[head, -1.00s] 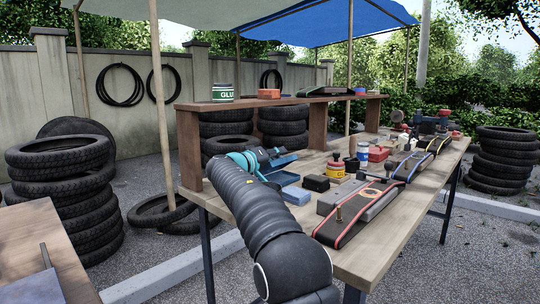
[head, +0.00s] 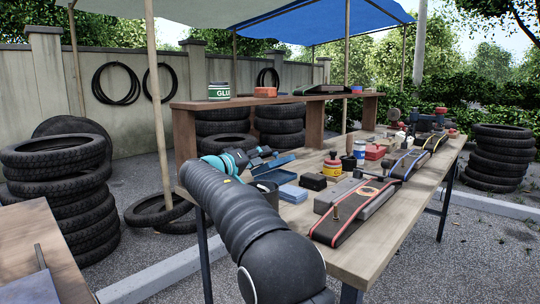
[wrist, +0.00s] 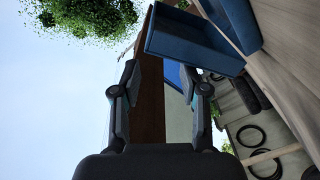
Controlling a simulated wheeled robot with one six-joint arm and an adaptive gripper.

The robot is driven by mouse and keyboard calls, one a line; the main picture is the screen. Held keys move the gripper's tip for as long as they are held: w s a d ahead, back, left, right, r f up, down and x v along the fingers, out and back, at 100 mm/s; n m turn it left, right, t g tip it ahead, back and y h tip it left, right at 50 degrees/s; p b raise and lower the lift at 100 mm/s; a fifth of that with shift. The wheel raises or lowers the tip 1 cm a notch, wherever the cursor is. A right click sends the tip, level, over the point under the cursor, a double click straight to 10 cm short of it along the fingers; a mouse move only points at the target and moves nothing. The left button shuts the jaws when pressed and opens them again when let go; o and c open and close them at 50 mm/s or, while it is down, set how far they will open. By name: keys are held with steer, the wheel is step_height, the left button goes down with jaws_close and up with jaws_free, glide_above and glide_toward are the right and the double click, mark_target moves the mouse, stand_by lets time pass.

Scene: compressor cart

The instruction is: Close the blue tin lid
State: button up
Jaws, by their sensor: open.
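The blue tin (head: 284,177) is on the near left of the workbench. Its lid (head: 276,162) stands raised and tilted, not flat on the tin. In the wrist view the tray-like lid (wrist: 190,42) is near the top, tilted away from the tin's body (wrist: 236,20) beside the bench top. My gripper (head: 262,153) is at the lid's left in the head view, partly hidden by my arm. In the wrist view my gripper (wrist: 158,85) is open, with nothing between its fingers; the lid is beyond the right finger. I cannot tell whether they touch.
A raised shelf (head: 280,101) runs behind.

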steer(key=v, duration=0.5)
steer(key=shift+s+a, duration=0.2)
steer(key=shift+a, duration=0.05)
